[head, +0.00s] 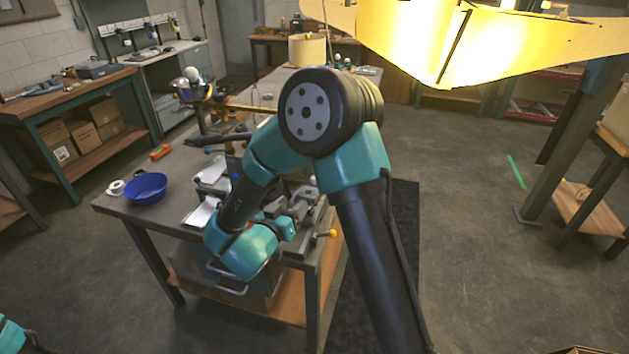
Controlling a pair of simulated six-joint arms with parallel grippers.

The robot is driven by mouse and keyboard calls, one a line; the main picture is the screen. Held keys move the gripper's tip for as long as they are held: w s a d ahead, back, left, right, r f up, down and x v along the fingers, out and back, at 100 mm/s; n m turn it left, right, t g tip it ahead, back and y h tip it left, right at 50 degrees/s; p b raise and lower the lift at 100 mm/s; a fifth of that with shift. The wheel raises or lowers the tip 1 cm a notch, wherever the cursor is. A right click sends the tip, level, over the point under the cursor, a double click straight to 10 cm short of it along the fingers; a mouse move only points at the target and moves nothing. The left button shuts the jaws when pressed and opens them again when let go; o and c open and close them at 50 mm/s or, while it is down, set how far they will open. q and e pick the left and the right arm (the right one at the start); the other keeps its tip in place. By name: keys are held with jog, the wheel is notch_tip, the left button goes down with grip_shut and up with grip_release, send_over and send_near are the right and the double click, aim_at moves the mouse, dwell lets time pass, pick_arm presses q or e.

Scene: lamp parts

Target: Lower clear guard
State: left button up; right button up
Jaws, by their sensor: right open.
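My right arm reaches over the front of the workbench and hides much of the machine (318,226) there. My right gripper (306,204) is low over the machine, small and partly hidden; its jaws are open with nothing seen between them. I cannot make out the clear guard with certainty; it may be behind my arm or too transparent to pick out. A lever with a yellow knob (327,234) sticks out from the machine's right side. My left gripper is out of view; only a bit of teal arm shows at the bottom left corner.
A blue bowl (146,188) and a white tape roll (116,187) lie on the workbench (165,222) at left, with an orange tool (160,152) behind. A large lit yellow shade (410,38) hangs at upper right.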

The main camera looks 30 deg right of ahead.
jog(key=x, duration=1.2)
jog(key=shift+w+d, duration=0.15)
jog(key=shift+d, duration=0.1)
jog(key=shift+c, duration=0.2)
grip_shut()
